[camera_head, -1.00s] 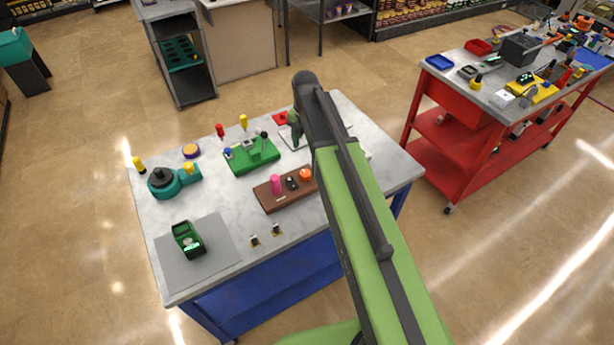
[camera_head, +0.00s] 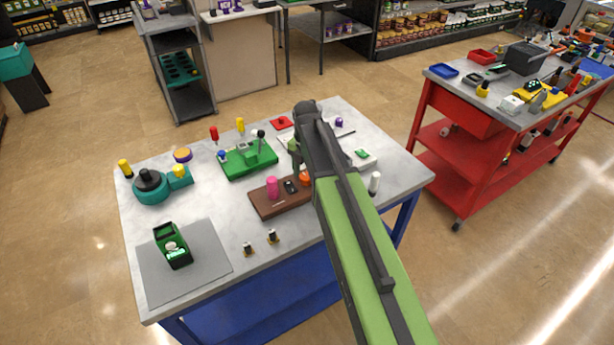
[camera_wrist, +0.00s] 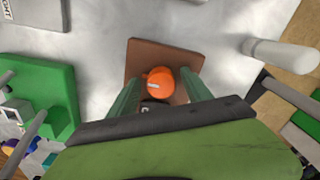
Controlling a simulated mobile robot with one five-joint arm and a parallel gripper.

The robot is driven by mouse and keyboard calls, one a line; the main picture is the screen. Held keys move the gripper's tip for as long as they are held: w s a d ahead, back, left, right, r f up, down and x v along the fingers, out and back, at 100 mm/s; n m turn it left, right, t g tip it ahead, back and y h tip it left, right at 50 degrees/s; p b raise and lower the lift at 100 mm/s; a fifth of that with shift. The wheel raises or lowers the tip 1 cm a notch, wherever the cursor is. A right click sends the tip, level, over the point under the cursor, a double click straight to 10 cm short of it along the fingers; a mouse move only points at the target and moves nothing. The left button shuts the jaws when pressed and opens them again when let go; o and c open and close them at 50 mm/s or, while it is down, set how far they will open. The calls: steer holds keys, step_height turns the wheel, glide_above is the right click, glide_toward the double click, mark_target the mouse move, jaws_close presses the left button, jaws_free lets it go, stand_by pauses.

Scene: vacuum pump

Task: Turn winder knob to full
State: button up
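An orange knob (camera_head: 305,178) with a white mark on top sits on a brown board (camera_head: 266,206) on the table, partly hidden by my arm in the head view. In the wrist view the knob (camera_wrist: 160,82) lies near the middle, on the brown board (camera_wrist: 146,53). My gripper (camera_wrist: 160,77) is open, its two green fingers on either side of the knob with visible gaps. I cannot tell how high above it they are. In the head view only part of my gripper (camera_head: 295,160) shows. A pink cylinder (camera_head: 272,187) and a black part (camera_head: 291,186) stand beside the knob.
A green block (camera_head: 247,158) with small parts is behind the board. A teal device (camera_head: 151,186) stands at the table's left, a green meter (camera_head: 172,246) on a grey mat (camera_head: 205,262). A white cylinder (camera_head: 375,183) stands to the right. A red cart (camera_head: 465,105) is at far right.

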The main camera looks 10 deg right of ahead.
jaws_close()
